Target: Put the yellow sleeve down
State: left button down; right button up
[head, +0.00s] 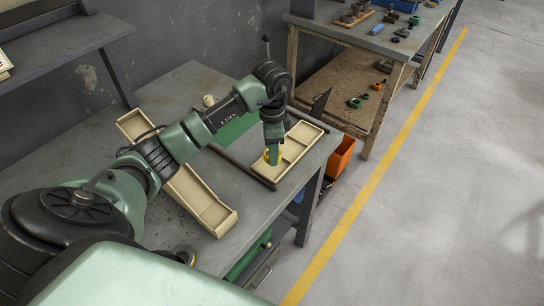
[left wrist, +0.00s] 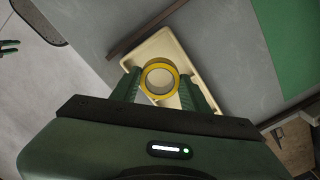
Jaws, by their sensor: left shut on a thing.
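The yellow sleeve (left wrist: 159,77) is a short ring, and in the left wrist view it sits between the two fingers of my left gripper (left wrist: 160,84). In the head view the gripper (head: 273,153) points down, and a bit of the yellow sleeve (head: 266,156) shows beside the fingers. The gripper is shut on the sleeve over the near end compartment of a cream divided tray (head: 296,150). Whether the sleeve touches the tray floor I cannot tell.
A longer cream tray (head: 213,213) lies on the grey table (head: 262,213) to the left. A green mat (head: 236,130) lies behind. A dark rail (head: 245,170) runs along the divided tray. An orange bin (head: 341,157) stands beyond the table's right edge.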

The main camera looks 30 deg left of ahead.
pick_arm(q)
notch_tip(320, 180, down, 3)
jog(key=shift+r, duration=0.1)
jog(key=shift+f, duration=0.45)
jog(key=c, duration=1)
grip_release()
jog(key=shift+f, duration=0.15)
